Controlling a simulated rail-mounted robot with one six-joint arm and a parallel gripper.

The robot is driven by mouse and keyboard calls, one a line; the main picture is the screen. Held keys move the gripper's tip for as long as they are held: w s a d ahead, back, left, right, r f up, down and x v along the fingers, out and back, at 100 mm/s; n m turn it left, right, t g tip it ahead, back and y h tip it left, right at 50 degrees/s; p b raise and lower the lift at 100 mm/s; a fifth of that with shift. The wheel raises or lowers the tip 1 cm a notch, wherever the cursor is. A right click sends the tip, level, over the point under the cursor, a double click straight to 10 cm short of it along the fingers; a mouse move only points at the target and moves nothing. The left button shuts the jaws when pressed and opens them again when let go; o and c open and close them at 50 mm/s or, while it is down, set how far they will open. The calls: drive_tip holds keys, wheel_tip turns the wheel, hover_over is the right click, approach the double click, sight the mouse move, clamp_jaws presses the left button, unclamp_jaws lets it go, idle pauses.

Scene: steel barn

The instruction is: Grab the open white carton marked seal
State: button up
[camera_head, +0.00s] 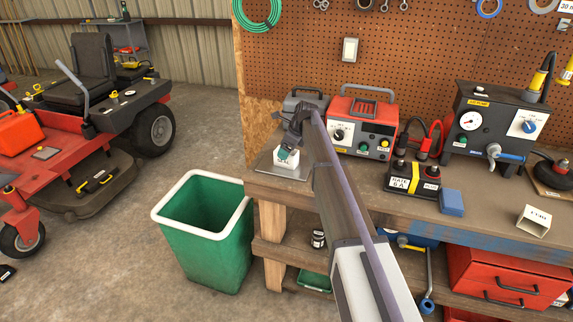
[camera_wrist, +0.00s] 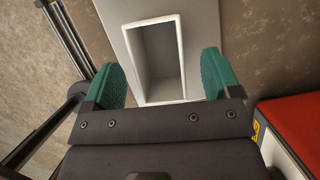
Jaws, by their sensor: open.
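A white open-topped carton (camera_wrist: 158,60) sits on a grey plate (camera_wrist: 204,22) in the wrist view, its hollow inside facing the camera. In the head view the carton (camera_head: 281,163) is at the left end of the bench, partly hidden by my gripper (camera_head: 288,154); its marking is too small to read. In the wrist view my gripper (camera_wrist: 162,82) is open, with one green finger on each side of the carton's near part. There is a gap at the left finger; the right one is closer, and I cannot tell whether it touches.
Another white open carton (camera_head: 533,222) lies at the bench's right, its lettering upside down. A red-and-grey power unit (camera_head: 362,122) stands right of my gripper. A black battery-like box (camera_head: 413,181) and a blue block (camera_head: 451,202) are farther right. A green bin (camera_head: 205,235) stands left of the bench.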

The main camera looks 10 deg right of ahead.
drive_tip(key=b+x, duration=0.2)
drive_tip(key=x, duration=0.2)
drive_tip(key=shift+s+f+b, duration=0.1)
drive_tip(key=shift+f+b, duration=0.15)
drive_tip(key=shift+b, duration=0.1)
drive_tip(key=shift+r, duration=0.2)
drive_tip(key=c, duration=1)
